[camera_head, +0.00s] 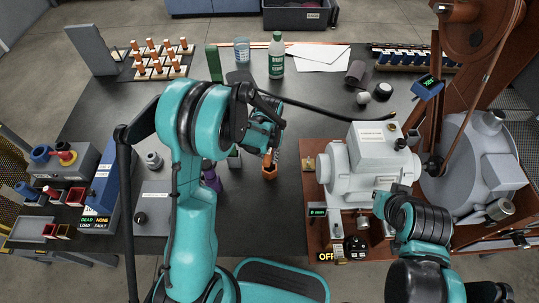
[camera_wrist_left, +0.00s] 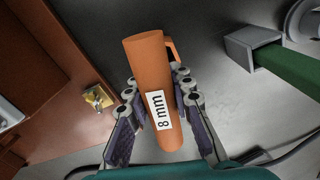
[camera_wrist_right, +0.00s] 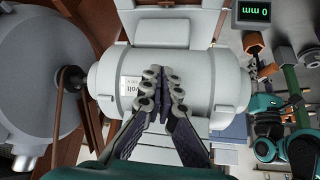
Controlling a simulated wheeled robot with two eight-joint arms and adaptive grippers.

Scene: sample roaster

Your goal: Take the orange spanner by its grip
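The orange spanner's grip (camera_wrist_left: 152,75) is a thick orange bar with a white "8 mm" label in the left wrist view. It runs between the fingers of my left gripper (camera_wrist_left: 158,92), which lie close against both its sides and look shut on it. In the head view the spanner (camera_head: 270,171) shows as a small orange piece just below my left gripper (camera_head: 272,150), over the dark bench. Its far end is hard to make out. My right gripper (camera_wrist_right: 163,80) is shut and empty, in front of the white machine body (camera_wrist_right: 195,75).
The white machine (camera_head: 370,155) stands on a brown board (camera_head: 312,185), right of the spanner. A brass block (camera_wrist_left: 98,97) sits on that board. A green bar in a grey socket (camera_wrist_left: 250,40) is close by. A green bottle (camera_head: 276,60) stands at the back.

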